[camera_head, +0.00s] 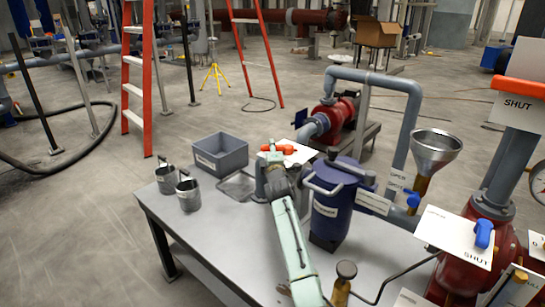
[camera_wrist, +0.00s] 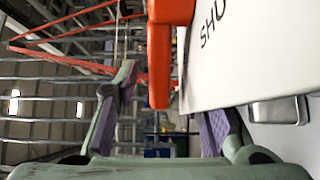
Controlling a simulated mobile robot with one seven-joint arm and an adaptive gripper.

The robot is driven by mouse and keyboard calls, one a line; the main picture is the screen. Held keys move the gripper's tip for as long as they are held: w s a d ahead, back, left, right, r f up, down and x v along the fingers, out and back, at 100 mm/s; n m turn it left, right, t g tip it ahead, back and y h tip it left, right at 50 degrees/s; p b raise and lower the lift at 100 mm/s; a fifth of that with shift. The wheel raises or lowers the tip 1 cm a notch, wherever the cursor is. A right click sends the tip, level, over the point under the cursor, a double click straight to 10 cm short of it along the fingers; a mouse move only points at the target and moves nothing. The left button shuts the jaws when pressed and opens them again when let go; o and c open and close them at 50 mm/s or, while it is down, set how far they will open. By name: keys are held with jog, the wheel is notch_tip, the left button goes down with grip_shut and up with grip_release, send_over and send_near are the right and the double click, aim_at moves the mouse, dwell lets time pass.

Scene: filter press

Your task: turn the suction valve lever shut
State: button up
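An orange valve lever (camera_head: 279,149) shows at my gripper in the head view, beside a white plate (camera_head: 300,154). In the wrist view the orange lever (camera_wrist: 160,65) hangs down from the top, in front of a white plate (camera_wrist: 235,60) lettered "SHU", the rest cut off. My gripper (camera_wrist: 165,108) is open, with one finger on each side of the lever's lower end. Gaps show between the lever and both finger pads; how deep it sits between them is hard to tell. In the head view my gripper (camera_head: 275,170) is small and partly hides the valve body.
Blue filter housing (camera_head: 332,215) and steel funnel (camera_head: 436,150) stand right of my arm. Grey bin (camera_head: 220,153) and two small pails (camera_head: 188,194) sit left on the table (camera_head: 220,235). Another orange lever (camera_head: 520,90) with a SHUT plate is at far right.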

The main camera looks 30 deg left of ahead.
jog(key=shift+v, duration=2.85)
